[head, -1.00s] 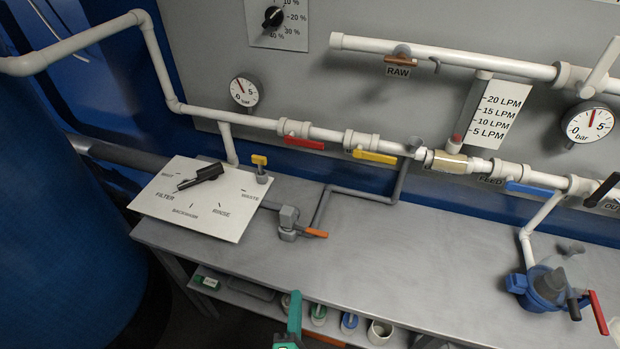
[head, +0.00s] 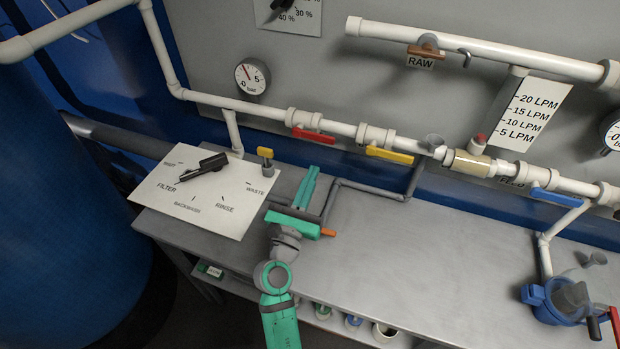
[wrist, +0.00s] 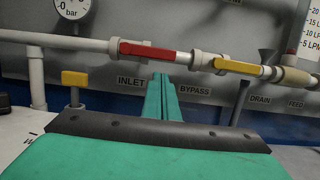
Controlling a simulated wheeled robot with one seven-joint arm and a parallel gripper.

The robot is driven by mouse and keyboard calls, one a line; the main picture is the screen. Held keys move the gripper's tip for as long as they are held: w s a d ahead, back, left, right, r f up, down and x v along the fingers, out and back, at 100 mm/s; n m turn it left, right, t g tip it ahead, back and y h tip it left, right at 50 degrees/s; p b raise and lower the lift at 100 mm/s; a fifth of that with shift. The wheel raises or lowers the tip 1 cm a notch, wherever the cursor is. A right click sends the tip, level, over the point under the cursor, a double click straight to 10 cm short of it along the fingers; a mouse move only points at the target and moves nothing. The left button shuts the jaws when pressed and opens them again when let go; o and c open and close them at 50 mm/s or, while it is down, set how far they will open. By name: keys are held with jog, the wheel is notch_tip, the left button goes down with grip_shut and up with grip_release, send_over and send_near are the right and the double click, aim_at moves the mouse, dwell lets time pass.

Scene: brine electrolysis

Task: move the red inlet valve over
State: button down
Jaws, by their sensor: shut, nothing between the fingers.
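The red inlet valve handle (head: 313,135) lies along the white pipe on the back panel, left of the yellow handle. In the wrist view the red handle (wrist: 148,50) runs nearly level, above the INLET label (wrist: 131,81). My green gripper (head: 308,186) is over the bench, below and in front of the red handle and apart from it. In the wrist view its two fingers (wrist: 162,90) are closed together, pointing at the panel just below the handle's right end. Nothing is held.
The yellow bypass handle (head: 389,155) is to the right on the same pipe. A small yellow-topped valve (head: 265,153) and the filter dial plate (head: 205,190) are at left. A grey pipe with an orange handle (head: 328,232) is close beside my gripper.

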aim_at(313, 136)
jog(key=x, duration=0.7)
jog(key=shift+a, duration=0.2)
